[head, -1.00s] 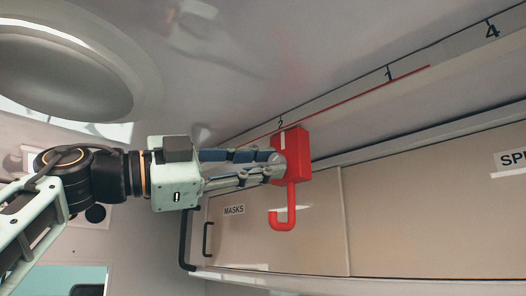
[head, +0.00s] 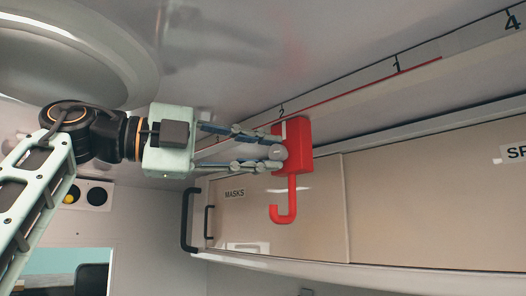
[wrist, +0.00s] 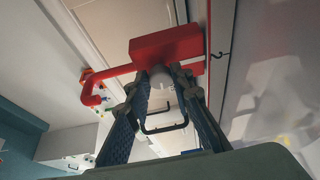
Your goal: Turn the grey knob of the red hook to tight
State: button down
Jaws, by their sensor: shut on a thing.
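The red hook (head: 298,150) is a red block on the rail below the ceiling, with a J-shaped arm hanging down. In the wrist view the red hook (wrist: 165,43) has its arm reaching left. The grey knob (head: 281,153) is on the block's face toward my gripper, partly hidden by the fingers. It shows as a pale round end in the wrist view (wrist: 158,74). My gripper (head: 277,152) reaches in from the left and is shut on the knob, one finger on each side. I cannot read any tight mark.
A numbered rail (head: 400,72) with a red line runs along the wall top. Below is a cabinet (head: 400,200) labelled MASKS, with a black handle (head: 209,222) and a larger black grab bar (head: 187,215) at its left. A large round ceiling fixture (head: 75,50) is above my arm.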

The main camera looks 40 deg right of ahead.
dwell(0.3)
jog(key=c, duration=1.7)
grip_release()
jog(key=v, duration=0.7)
jog(key=shift+a, duration=0.25)
